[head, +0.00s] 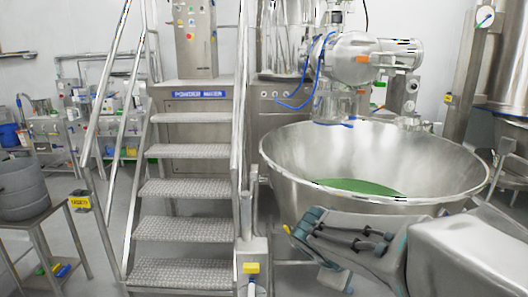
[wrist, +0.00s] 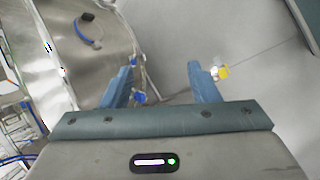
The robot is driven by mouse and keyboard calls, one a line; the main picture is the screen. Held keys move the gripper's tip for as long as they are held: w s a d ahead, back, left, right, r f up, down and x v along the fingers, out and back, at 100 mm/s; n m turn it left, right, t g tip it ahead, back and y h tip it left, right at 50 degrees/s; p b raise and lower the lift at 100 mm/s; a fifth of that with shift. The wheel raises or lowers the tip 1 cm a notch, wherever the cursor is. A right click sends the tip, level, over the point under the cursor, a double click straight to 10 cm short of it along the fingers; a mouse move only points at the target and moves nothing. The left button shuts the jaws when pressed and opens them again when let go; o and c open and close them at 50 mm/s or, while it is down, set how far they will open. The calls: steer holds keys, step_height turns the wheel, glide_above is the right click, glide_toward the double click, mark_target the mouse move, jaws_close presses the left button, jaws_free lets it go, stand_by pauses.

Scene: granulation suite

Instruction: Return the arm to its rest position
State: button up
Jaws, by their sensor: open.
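My arm reaches in from the right edge of the head view, in front of a large steel bowl. My gripper (head: 306,246) is at its left end, low in the picture, just below the bowl's front rim. In the wrist view my gripper (wrist: 161,82) has its two blue fingers spread well apart, with nothing held between them. Grey floor and a bit of steel wall show beyond the fingers. The head view shows the gripper from the side, so its gap to the bowl is hard to judge.
The steel bowl (head: 300,160) holds green material (head: 360,187). Metal stairs (head: 185,188) with handrails stand left of it. A drum (head: 25,187) stands on a table at far left.

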steer(key=s+a+r+m+y+p, duration=0.2)
steer(key=s+m+y+p, duration=0.1)
steer(key=s+m, duration=0.2)
steer(key=s+a+r+m+g+y+p, duration=0.1)
steer(key=s+m+y+p, duration=0.2)
steer(key=s+m, duration=0.2)
steer(key=s, duration=0.3)
steer(key=shift+a+r+m+g, duration=0.3)
steer(key=shift+a+r+m, duration=0.05)
steer(key=shift+r+m, duration=0.05)
